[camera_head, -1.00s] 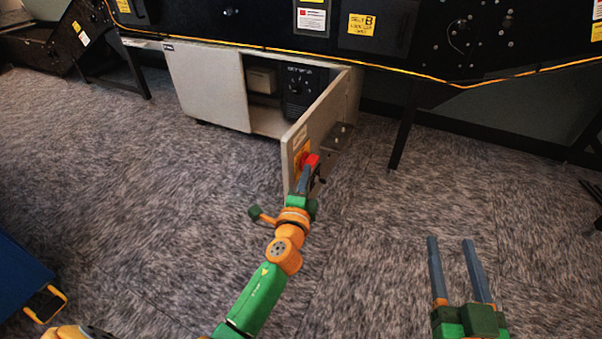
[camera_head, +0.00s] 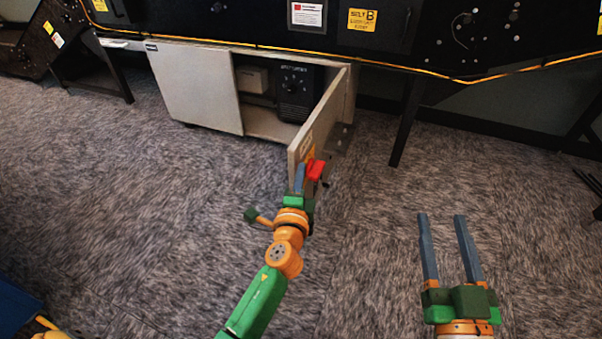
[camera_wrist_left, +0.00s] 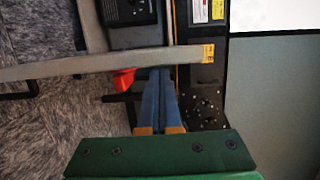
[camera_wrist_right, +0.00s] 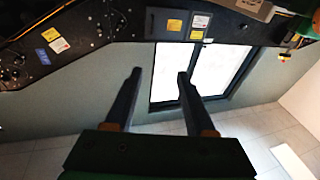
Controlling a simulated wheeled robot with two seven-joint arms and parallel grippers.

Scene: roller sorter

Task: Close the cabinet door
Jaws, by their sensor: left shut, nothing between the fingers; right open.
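The grey cabinet (camera_head: 195,85) stands under the black machine, its right half open with the inside showing. Its door (camera_head: 325,110) is hinged at the right and swung out toward me. A red part (camera_head: 316,169) is at the door's free end, and it also shows in the left wrist view (camera_wrist_left: 123,80). My left gripper (camera_head: 299,178) is shut and empty, its fingertips close against the free end of the door (camera_wrist_left: 110,62). I cannot tell whether they touch it. My right gripper (camera_head: 440,217) is open and empty over the carpet, apart from the door.
A black device (camera_head: 296,92) and a pale box (camera_head: 252,80) sit inside the cabinet. A black machine leg (camera_head: 407,122) stands right of the door. A blue object (camera_head: 15,308) is at the lower left. The carpet (camera_head: 130,200) in front of the cabinet is clear.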

